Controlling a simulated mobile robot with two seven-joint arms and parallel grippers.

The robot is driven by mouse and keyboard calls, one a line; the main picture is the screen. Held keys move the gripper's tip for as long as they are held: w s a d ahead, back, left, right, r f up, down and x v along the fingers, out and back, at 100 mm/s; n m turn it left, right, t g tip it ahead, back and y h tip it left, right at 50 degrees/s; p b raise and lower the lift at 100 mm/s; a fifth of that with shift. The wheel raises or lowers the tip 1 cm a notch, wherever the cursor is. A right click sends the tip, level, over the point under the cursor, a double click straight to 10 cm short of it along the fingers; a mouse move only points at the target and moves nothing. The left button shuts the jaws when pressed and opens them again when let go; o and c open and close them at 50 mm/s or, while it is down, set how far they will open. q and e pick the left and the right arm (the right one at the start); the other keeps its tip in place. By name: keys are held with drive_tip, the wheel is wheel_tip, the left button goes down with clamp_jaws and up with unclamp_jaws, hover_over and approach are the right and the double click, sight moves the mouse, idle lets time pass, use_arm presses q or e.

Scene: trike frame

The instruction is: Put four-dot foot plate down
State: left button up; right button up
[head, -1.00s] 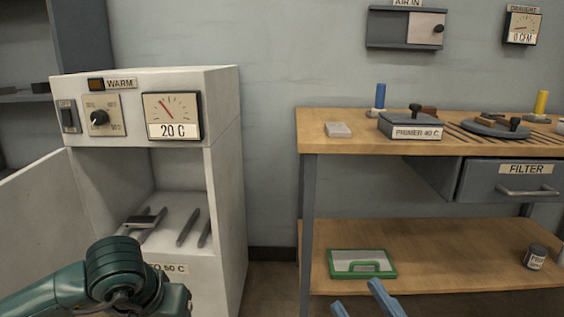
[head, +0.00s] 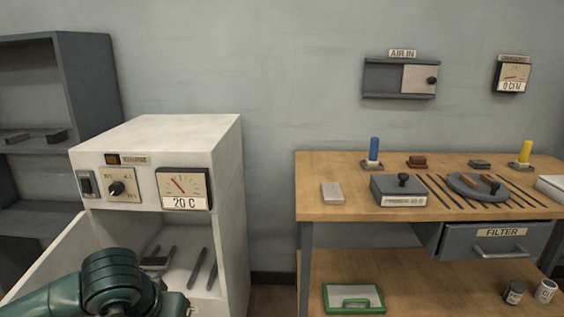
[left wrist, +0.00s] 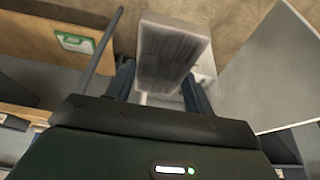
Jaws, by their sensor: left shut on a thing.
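In the left wrist view my left gripper (left wrist: 158,72) is shut on a pale grey rectangular plate (left wrist: 172,50), taken to be the foot plate. The plate sticks out beyond both fingers. I see no dots on the side that shows. In the head view my left arm comes in at the lower left, in front of the open warming cabinet (head: 228,190); its fingers and the plate are below the picture. My right gripper is not in view.
The cabinet door (head: 50,262) stands open at the left; bars (head: 197,267) lie inside. A green-rimmed tray (head: 353,298) is on the lower shelf. A dark rack (head: 88,90) stands far left.

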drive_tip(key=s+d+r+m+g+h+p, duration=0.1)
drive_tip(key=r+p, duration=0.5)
drive_tip(key=p, duration=1.3)
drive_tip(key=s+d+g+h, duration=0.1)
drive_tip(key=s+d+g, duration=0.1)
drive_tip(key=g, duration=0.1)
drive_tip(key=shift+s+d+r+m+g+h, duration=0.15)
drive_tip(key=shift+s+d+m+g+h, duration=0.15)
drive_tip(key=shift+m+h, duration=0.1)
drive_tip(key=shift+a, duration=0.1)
